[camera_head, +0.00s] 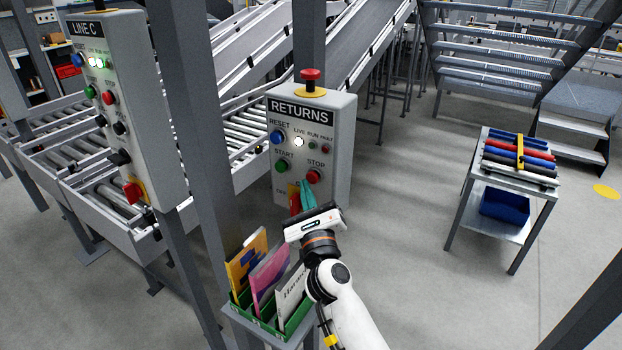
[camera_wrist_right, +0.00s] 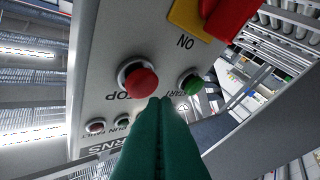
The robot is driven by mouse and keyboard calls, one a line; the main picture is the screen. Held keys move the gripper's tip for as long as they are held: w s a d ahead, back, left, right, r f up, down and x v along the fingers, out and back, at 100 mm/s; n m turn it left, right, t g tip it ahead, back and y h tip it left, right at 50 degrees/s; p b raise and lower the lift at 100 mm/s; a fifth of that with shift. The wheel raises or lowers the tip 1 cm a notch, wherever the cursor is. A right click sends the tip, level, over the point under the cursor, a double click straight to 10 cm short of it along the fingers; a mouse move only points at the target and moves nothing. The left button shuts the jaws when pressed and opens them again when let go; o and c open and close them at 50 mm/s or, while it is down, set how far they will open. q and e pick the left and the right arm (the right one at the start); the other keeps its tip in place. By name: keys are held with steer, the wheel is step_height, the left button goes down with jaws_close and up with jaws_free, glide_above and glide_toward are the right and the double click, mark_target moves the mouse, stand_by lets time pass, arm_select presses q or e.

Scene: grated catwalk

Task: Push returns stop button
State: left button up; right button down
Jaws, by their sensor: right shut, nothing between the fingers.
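The grey RETURNS control box (camera_head: 342,150) stands in the middle of the head view. Its red STOP button (camera_head: 313,177) sits at the lower right of the panel, with the green START button (camera_head: 281,166) to its left. The STOP button also shows in the right wrist view (camera_wrist_right: 141,82), uncovered, just beyond the fingertips. My right gripper (camera_head: 307,190) is shut and empty, its green fingers pointing up at the panel just below STOP. In the wrist view the fingertips lie between STOP and START (camera_wrist_right: 190,83); I cannot tell whether they touch the panel. My left gripper is not in view.
A red emergency knob (camera_head: 310,75) tops the box. A red and yellow switch (camera_head: 294,199) sits beside my fingers. The LINE C box (camera_head: 140,120) stands left. A green rack (camera_head: 262,328) with booklets is below. A cart (camera_head: 476,185) stands right on open floor.

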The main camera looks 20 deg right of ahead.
steer(key=s+a, duration=0.1)
steer(key=a, duration=0.1)
steer(key=s+a, duration=0.2)
stand_by(0.4)
stand_by(0.6)
